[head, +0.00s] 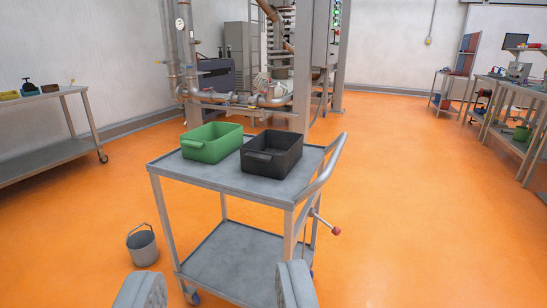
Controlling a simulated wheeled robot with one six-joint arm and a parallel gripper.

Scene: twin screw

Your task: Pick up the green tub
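The green tub (212,143) is an open rectangular box with a front lip. It stands upright on the top shelf of a grey metal cart (213,176), at the left. A black tub (272,154) of similar shape stands beside it on the right. My gripper (215,290) shows at the bottom edge as two grey fingers set wide apart. Nothing is between the fingers but the view of the cart and floor. The gripper is well short of the tub, on the near side of the cart. The inside of the green tub looks empty.
The cart has a raised handle (325,170) at its right and a lower shelf (236,258). A grey bucket (142,246) stands on the floor to the left. Workbenches (40,98) line both sides, and piping machinery (262,100) stands behind. The orange floor at right is clear.

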